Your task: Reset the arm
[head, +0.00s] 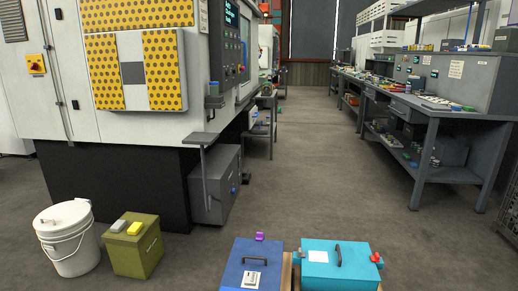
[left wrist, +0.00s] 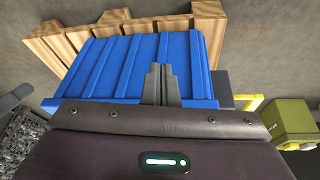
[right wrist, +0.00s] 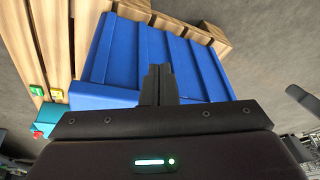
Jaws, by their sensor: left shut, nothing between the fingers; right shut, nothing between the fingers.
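My left gripper (left wrist: 161,72) shows in the left wrist view with its two dark fingers together and nothing between them. Behind its fingertips is a blue ribbed surface (left wrist: 122,62) over a wooden pallet (left wrist: 205,25). My right gripper (right wrist: 157,72) shows in the right wrist view, also shut and empty. A similar blue ribbed surface (right wrist: 120,50) on wooden slats (right wrist: 52,35) lies behind it. I cannot tell whether either gripper touches the blue surface. Neither gripper nor arm is visible in the head view.
A blue box (head: 236,262) and a teal box (head: 325,274) stand at the bottom of the head view. A white bucket (head: 70,243) and an olive box (head: 134,256) stand at left, before a machine (head: 150,120). A workbench (head: 440,112) stands at right. The middle floor (head: 300,170) is clear.

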